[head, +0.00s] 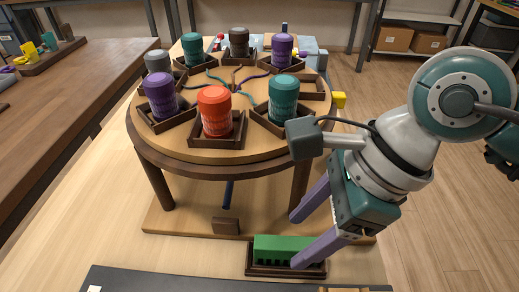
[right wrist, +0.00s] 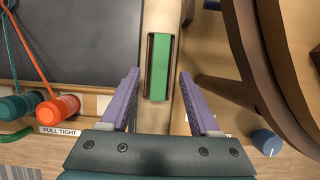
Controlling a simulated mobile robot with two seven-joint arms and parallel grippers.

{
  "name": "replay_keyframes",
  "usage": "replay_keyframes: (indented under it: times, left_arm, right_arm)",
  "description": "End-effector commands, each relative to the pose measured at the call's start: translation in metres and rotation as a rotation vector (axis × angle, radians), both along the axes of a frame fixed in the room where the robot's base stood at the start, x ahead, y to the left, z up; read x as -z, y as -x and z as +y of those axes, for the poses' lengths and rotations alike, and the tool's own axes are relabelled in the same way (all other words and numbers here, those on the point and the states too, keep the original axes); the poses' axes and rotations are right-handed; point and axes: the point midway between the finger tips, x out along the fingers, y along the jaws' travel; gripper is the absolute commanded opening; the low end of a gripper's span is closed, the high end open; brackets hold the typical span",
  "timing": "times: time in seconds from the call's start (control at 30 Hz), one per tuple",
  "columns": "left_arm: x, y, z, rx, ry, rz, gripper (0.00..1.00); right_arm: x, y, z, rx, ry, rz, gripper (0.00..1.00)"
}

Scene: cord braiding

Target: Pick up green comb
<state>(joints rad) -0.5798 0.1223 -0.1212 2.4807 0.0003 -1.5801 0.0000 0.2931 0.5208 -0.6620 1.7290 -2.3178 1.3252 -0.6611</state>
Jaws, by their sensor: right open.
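The green comb (head: 275,247) lies in a small dark wooden holder (head: 262,270) at the front of the wooden base, below the round braiding stand. In the right wrist view the comb (right wrist: 160,66) is a long green bar in its holder (right wrist: 149,50). My right gripper (head: 298,238) is open, with its two purple fingers apart. In the right wrist view the fingertips (right wrist: 160,75) point toward the comb, one on each side, with gaps between. Whether they are at the comb's height is hard to tell. My left gripper is not in view.
The round stand (head: 200,155) carries several coloured bobbins in trays, including a red one (head: 215,112), close to my right gripper. A small brown block (head: 226,226) sits behind the comb. A dark mat (head: 150,280) lies in front.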

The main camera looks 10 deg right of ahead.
Motion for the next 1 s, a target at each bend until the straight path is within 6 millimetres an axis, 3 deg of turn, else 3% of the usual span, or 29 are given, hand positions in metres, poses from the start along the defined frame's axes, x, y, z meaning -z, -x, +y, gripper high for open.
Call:
replay_keyframes:
  times: [0.13, 0.27, 1.0]
  left_arm:
    - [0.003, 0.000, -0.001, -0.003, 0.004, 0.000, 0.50]
    - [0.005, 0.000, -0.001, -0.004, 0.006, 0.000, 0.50]
    - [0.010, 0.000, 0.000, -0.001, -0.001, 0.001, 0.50]
  right_arm:
    - [0.023, -0.002, 0.012, 0.001, -0.004, 0.003, 0.62]
    - [0.034, -0.004, 0.016, 0.000, -0.001, 0.001, 0.62]
    - [0.039, -0.004, 0.016, 0.000, -0.002, -0.001, 0.62]
